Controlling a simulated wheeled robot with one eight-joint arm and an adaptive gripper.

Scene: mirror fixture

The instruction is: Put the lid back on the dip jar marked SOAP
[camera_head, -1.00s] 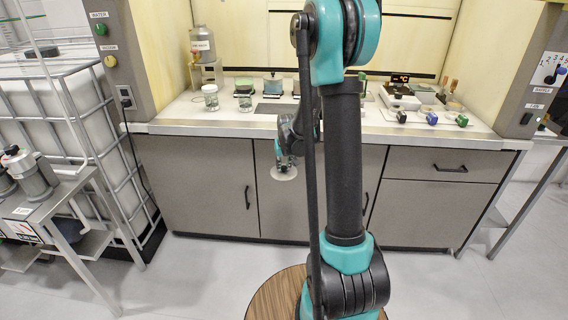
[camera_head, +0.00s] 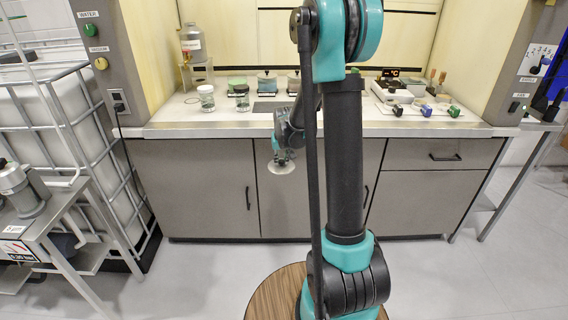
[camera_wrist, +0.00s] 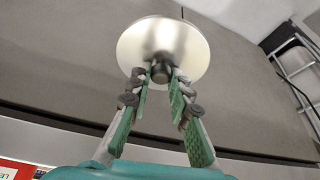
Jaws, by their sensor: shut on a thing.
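My gripper (camera_wrist: 161,78) is shut on the dark knob of a round, pale metallic lid (camera_wrist: 185,45) in the wrist view. In the head view the gripper (camera_head: 281,158) hangs in front of the grey cabinet doors, below the worktop edge, and the lid shows as a pale disc (camera_head: 281,167) under it. On the worktop stand a clear jar with a white top (camera_head: 206,97), a jar with a dark top (camera_head: 242,97), a green-topped pot (camera_head: 237,82) and a teal pot (camera_head: 267,83). No SOAP marking is readable. My arm hides part of the worktop.
The worktop (camera_head: 180,123) has a clear front strip. A bottle (camera_head: 191,42) stands on a stand at the back left. A tray with small blue and dark items (camera_head: 427,110) is at the right. A caged white tank (camera_head: 45,125) and a side table flank the left.

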